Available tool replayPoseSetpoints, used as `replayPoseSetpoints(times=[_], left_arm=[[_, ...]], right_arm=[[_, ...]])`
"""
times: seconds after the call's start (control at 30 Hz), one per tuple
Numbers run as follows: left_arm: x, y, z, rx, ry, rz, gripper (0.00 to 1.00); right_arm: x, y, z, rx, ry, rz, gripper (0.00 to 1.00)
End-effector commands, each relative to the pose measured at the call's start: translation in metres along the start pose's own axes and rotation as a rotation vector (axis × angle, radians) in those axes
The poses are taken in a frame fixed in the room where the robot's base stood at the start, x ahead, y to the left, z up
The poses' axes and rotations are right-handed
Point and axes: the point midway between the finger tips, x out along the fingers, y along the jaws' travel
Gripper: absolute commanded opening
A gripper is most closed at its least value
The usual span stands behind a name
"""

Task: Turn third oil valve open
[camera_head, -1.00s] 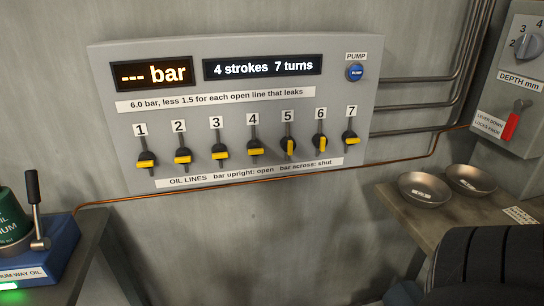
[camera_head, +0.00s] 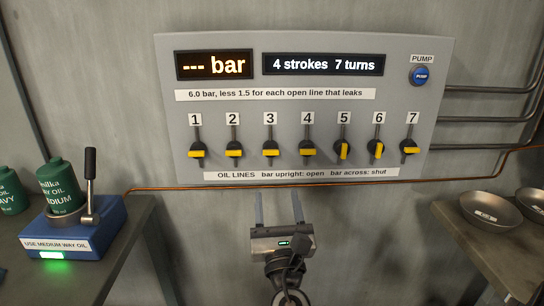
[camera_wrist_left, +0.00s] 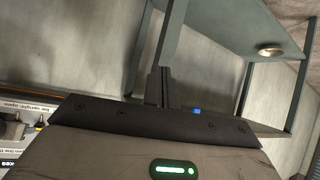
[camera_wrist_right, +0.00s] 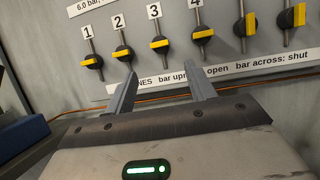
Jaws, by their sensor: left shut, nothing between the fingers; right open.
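The third oil valve (camera_head: 270,152) is a black knob with a yellow bar lying across, under the label 3 on the grey panel (camera_head: 310,80). It also shows in the right wrist view (camera_wrist_right: 159,43). Valves 1, 2, 4 and 7 also have bars across; the bars of valve 5 (camera_head: 344,151) and valve 6 (camera_head: 376,150) stand upright or nearly so. My right gripper (camera_head: 278,208) is open and empty, fingers pointing up, below the panel and apart from the valves. My left gripper (camera_wrist_left: 165,88) is shut and empty in its wrist view; the head view does not show it.
A blue oiler (camera_head: 75,228) with a lever and green bottles stands on the left bench. Two metal bowls (camera_head: 490,210) rest on the right bench. A copper pipe (camera_head: 400,181) runs under the panel. A blue PUMP button (camera_head: 421,75) is at upper right.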

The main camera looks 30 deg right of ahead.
Motion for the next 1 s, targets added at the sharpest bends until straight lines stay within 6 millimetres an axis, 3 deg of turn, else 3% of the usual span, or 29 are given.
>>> replayPoseSetpoints(times=[0.2,0.5,0.7,1.0], left_arm=[[-0.003,-0.002,0.002,0.016,-0.025,-0.005,0.0],[-0.005,-0.003,-0.002,0.022,-0.024,-0.009,0.0],[-0.005,-0.005,-0.005,0.022,-0.016,-0.013,0.0],[-0.004,-0.003,-0.005,0.01,-0.016,-0.015,0.0]], right_arm=[[0.052,-0.001,0.003,0.0,-0.002,-0.002,0.55],[0.104,-0.001,0.001,0.002,0.002,-0.001,0.55],[0.118,0.0,-0.001,0.002,0.003,0.001,0.55],[0.12,0.0,-0.001,0.003,0.004,0.0,0.55]])
